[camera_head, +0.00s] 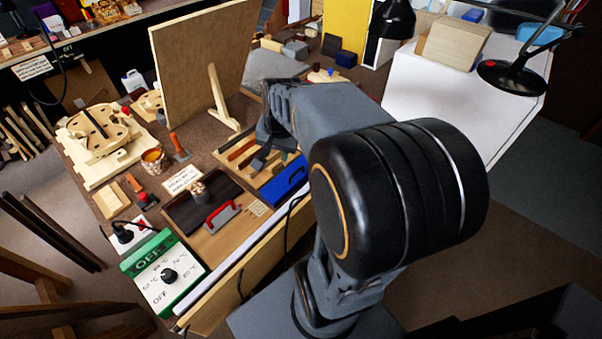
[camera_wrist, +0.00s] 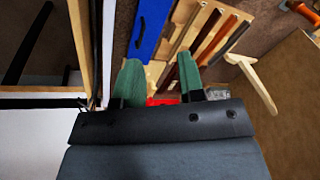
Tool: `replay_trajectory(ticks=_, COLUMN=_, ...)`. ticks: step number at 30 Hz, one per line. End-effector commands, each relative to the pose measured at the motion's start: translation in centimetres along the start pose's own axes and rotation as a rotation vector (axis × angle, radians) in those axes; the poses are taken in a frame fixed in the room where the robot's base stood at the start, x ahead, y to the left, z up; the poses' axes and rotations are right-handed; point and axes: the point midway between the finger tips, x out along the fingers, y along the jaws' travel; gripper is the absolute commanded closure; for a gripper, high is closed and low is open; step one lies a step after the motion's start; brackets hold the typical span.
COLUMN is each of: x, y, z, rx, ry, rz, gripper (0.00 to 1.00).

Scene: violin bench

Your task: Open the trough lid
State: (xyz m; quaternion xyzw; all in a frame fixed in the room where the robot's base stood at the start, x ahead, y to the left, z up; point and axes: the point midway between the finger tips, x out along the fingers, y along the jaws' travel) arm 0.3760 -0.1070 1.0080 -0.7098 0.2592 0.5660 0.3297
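A dark flat panel (camera_head: 196,212) lies on the bench, with a red-and-grey handle (camera_head: 222,215) at its right side; I cannot tell for sure whether it is the trough lid. A blue panel or box (camera_head: 284,180) with a dark handle is farther right, beside the wooden tool tray (camera_head: 236,168). The blue piece also shows in the wrist view (camera_wrist: 150,28).
A green-and-white control box (camera_head: 163,272) marked OFF stands at the front left. A tall wooden board (camera_head: 203,70) with a prop stands behind the tray. A jar (camera_head: 153,160) and a violin form (camera_head: 98,135) are at the left. My arm covers the bench's right part.

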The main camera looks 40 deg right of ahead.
Motion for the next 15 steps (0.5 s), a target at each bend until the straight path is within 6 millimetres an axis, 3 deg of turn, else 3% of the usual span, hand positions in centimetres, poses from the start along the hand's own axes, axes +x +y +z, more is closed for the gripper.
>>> replay_trajectory(ticks=1, x=1.6, y=1.2, z=-1.8, rx=0.119, ry=-0.013, rz=0.009, gripper=0.64)
replay_trajectory(ticks=6, x=4.0, y=4.3, z=-5.9, rx=0.412, ry=-0.034, rz=0.018, gripper=0.64)
replay_trajectory(ticks=10, x=5.3, y=5.6, z=-7.2, rx=0.519, ry=-0.041, rz=0.020, gripper=0.64)
replay_trajectory(ticks=15, x=7.8, y=5.9, z=-7.4, rx=0.544, ry=-0.044, rz=0.022, gripper=0.64)
